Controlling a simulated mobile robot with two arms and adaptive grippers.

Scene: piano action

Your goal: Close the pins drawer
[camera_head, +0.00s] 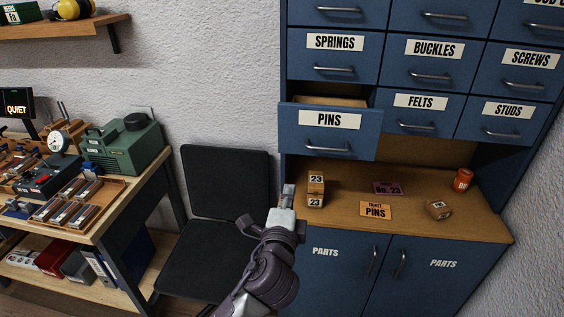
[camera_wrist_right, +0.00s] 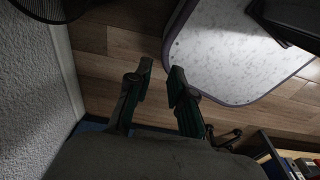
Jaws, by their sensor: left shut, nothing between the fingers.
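The blue pins drawer (camera_head: 322,142) stands pulled out of the blue cabinet (camera_head: 420,75), with its front well forward of the other drawers. A strip of its inside shows above the front. It has a white PINS label (camera_head: 333,119) and a metal handle (camera_head: 327,149). My left gripper (camera_head: 288,190) is shut and empty, pointing up, below and left of the drawer front and apart from it in the picture. My right gripper (camera_wrist_right: 161,75) shows only in the right wrist view, its two fingers apart with nothing between them, above the floor.
Stacked boxes marked 23 (camera_head: 315,190), an orange pins ticket (camera_head: 376,210) and a red container (camera_head: 463,180) are on the wooden counter (camera_head: 420,228). A black chair (camera_head: 228,182) stands left of the cabinet. A workbench (camera_head: 115,215) with tools is further left.

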